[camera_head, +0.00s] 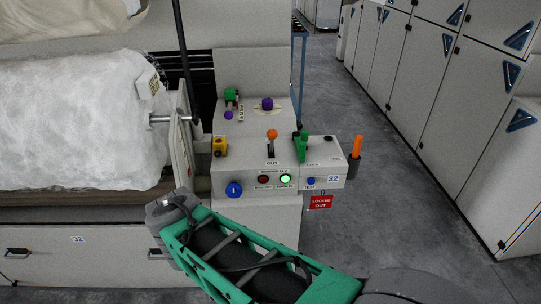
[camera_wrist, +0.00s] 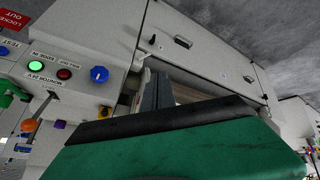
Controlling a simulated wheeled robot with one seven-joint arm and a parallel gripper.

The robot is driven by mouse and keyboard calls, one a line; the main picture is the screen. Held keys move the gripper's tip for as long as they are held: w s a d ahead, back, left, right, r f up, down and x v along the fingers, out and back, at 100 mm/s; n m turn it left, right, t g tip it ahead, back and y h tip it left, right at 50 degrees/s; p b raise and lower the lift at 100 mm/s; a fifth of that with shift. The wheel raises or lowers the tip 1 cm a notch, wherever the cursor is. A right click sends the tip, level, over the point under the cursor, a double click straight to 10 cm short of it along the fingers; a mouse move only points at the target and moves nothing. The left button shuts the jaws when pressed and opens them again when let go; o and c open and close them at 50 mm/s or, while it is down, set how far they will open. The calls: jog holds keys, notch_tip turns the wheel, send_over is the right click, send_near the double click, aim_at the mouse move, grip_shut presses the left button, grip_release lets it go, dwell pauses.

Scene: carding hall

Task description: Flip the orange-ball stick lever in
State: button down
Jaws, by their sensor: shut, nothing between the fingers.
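The orange-ball stick lever (camera_head: 272,134) stands on the sloped top of the pale control console, its dark stick rising from a slot above an "OUT" label. In the wrist view, which is turned over, the orange ball (camera_wrist: 29,125) shows at the lower left. My gripper (camera_wrist: 157,82) is shut and empty in the wrist view, with its dark fingers side by side in front of a pale panel. It is well apart from the lever. In the head view, my green arm crosses the bottom, and my gripper cannot be made out.
A green lever (camera_head: 302,146) stands just right of the orange one, and a yellow block (camera_head: 220,146) to its left. Purple knobs (camera_head: 267,104) are behind. The front has a blue knob (camera_head: 234,190) and a lit green lamp (camera_head: 285,179). A white fibre roll (camera_head: 80,120) fills the left.

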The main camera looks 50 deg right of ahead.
jog(key=w+d+f+t+h+b, duration=0.1)
jog(key=d+f+h+b, duration=0.35)
jog(key=d, duration=0.55)
jog(key=n+t+h+b, duration=0.4)
jog(key=n+h+b, duration=0.35)
jog(key=h, duration=0.35)
send_near(272, 138)
jog(key=shift+m, duration=0.25)
jog(key=p+x, duration=0.3)
jog(key=x, duration=0.4)
jog(key=shift+f, duration=0.1)
jog(key=shift+y, duration=0.25)
jog(key=shift+p, duration=0.35)
